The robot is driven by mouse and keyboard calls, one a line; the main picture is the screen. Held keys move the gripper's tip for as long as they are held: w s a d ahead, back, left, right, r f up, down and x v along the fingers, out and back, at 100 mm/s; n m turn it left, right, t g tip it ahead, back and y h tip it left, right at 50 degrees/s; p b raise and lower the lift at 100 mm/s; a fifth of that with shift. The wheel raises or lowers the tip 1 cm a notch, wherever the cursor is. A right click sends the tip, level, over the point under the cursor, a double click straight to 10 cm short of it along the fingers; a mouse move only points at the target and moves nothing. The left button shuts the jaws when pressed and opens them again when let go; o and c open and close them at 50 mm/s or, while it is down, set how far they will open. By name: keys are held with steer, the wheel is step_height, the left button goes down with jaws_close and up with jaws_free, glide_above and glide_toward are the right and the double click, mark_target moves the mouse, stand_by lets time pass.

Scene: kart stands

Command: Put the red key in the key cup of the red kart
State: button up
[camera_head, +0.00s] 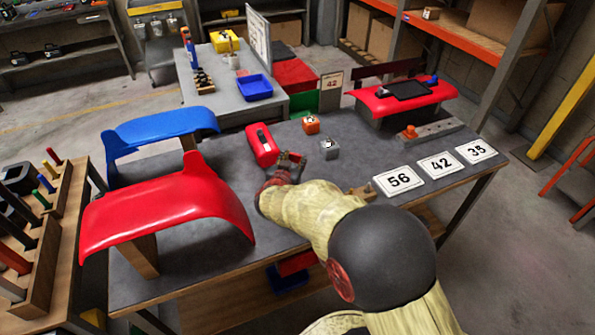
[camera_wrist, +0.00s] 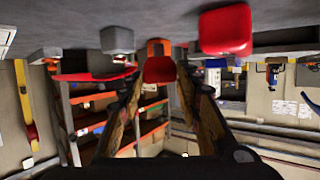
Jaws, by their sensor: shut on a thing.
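My gripper (camera_wrist: 160,72) is shut on a small red piece (camera_wrist: 160,70), which looks like the red key, seen between the fingertips in the upside-down wrist view. In the head view my gripper (camera_head: 292,158) is low over the grey table and the key is hard to make out. A red box (camera_head: 262,144) is just left of it, an orange cube (camera_head: 311,124) beyond it and a grey cube (camera_head: 329,148) to its right. A red panel with a black top part (camera_head: 402,98) stands at the table's far right. I cannot tell which thing is the key cup.
Large red (camera_head: 165,203) and blue (camera_head: 160,127) curved shells stand on the left of the table. Number cards (camera_head: 441,164) lie at the right. A second table with a blue tray (camera_head: 254,86) is behind.

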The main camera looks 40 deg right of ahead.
mark_target(297, 161)
steer(key=d+f, duration=0.1)
steer(key=w+d+f, duration=0.1)
steer(key=shift+w+f+b, duration=0.1)
steer(key=shift+f+b, duration=0.2)
steer(key=shift+b, duration=0.05)
steer(key=shift+w+d+f+b, duration=0.15)
steer(key=shift+f+b, duration=0.2)
steer(key=shift+f, duration=0.55)
steer(key=shift+s+d+f+b, duration=0.1)
steer(key=shift+f+b, duration=0.2)
steer(key=shift+f, duration=0.6)
steer(key=shift+f+b, duration=0.15)
steer(key=shift+b, duration=0.15)
steer(key=o, duration=0.9)
steer(key=shift+c, duration=0.2)
steer(key=shift+o, duration=0.5)
